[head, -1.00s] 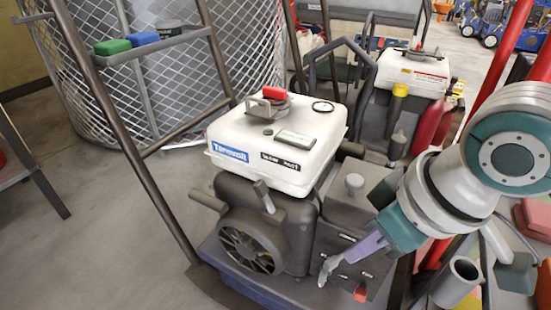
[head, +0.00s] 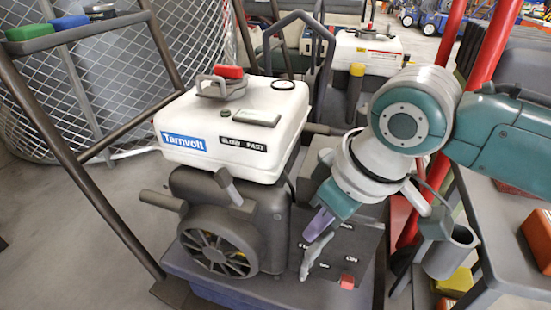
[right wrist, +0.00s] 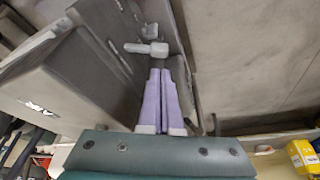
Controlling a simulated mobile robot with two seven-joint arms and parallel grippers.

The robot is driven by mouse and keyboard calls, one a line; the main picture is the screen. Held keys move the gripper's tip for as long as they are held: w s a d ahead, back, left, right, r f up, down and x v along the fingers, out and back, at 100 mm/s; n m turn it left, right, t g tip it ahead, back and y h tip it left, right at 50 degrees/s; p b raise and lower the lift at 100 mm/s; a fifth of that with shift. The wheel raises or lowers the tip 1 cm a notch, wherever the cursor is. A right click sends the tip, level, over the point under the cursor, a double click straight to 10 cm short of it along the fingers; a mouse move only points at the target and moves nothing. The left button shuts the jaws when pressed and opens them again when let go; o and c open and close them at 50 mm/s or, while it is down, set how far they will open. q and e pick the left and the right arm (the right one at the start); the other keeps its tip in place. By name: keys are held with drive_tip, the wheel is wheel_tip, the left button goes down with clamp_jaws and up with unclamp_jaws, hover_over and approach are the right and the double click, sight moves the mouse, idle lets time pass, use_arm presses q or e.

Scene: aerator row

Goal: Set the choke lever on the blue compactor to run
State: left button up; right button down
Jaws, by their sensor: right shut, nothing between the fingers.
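The compactor stands in the middle of the head view, with a white tank (head: 235,125) labelled Tarnvolt, a dark engine and a blue base (head: 205,284). On its dark front panel (head: 345,248) a grey lever (head: 311,260) stands up at a slant; I take it for the choke lever. The small panel markings are unreadable. My right gripper (head: 318,228), with purple fingers, is shut and empty at the lever's upper end. In the right wrist view the closed fingertips (right wrist: 159,73) are just below a pale lever (right wrist: 147,48). I cannot tell whether they touch. My left gripper is out of view.
A red button (head: 347,282) sits low on the panel. A dark frame bar (head: 85,185) slants on the left. Another white-tanked machine (head: 367,47) stands behind. A grey cup (head: 450,248) and shelf with a red block (head: 540,238) are right.

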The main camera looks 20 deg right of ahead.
sight(322, 243)
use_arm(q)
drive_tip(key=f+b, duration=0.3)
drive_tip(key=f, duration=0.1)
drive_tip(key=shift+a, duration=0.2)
use_arm(e)
drive_tip(key=x, duration=0.5)
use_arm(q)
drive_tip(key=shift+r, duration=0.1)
use_arm(e)
drive_tip(key=shift+r, duration=0.1)
